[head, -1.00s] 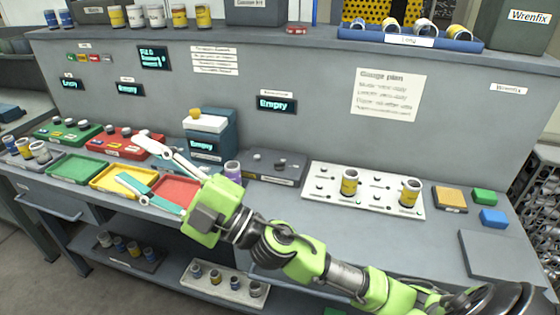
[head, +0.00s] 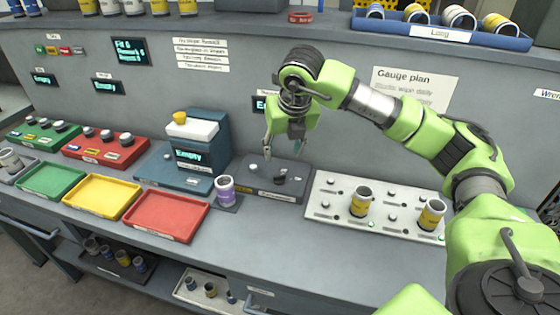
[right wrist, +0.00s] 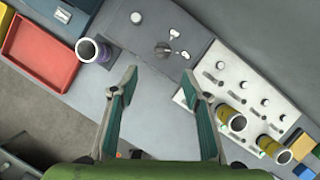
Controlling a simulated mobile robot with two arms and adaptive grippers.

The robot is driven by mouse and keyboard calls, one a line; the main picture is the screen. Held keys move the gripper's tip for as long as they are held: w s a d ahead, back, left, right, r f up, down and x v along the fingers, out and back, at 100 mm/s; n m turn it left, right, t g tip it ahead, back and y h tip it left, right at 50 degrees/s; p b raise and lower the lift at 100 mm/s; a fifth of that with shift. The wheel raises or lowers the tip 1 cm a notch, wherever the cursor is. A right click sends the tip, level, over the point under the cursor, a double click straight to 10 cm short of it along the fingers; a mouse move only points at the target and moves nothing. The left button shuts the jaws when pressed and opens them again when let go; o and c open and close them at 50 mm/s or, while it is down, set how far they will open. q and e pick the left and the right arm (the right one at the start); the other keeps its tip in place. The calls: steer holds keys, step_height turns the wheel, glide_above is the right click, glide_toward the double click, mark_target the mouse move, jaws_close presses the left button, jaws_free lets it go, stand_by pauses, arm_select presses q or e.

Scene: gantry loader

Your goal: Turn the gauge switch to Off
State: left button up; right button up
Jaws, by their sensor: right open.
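A dark grey box (head: 262,182) with a label on its front stands on the bench, between the blue-grey machine and the white panel. On its top is a dark rotary knob (right wrist: 163,49) that looks like the gauge switch, with two small pale round parts nearby. The knob also shows in the head view (head: 281,178). Its setting is too small to read. My right gripper (head: 284,150) points down above the box, apart from it. In the right wrist view the gripper (right wrist: 159,78) is open and empty, with the knob beyond the gap between its fingertips. My left gripper is not in view.
A purple-and-white can (head: 225,190) stands left of the box. The white panel (head: 328,207) with several knobs and two yellow cans is on the right. The blue-grey machine (head: 204,140) and red tray (head: 166,214) are to the left. The bench front is clear.

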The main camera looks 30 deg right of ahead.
steer(key=p, duration=0.2)
glide_toward(280, 175)
steer(key=x, duration=0.4)
steer(key=shift+a, duration=0.1)
steer(key=x, duration=0.2)
steer(key=shift+f+p, duration=0.25)
steer(key=shift+p, duration=0.15)
steer(key=shift+w+f, duration=0.2)
steer(key=shift+f, duration=0.15)
steer(key=shift+w+f, duration=0.1)
steer(key=shift+f, duration=0.15)
steer(key=shift+w+f, duration=0.1)
steer(key=shift+f, duration=0.1)
steer(key=shift+c, duration=0.4)
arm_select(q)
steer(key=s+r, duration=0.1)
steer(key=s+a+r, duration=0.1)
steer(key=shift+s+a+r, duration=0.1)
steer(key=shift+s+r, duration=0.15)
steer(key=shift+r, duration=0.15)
arm_select(e)
steer(key=c, duration=1)
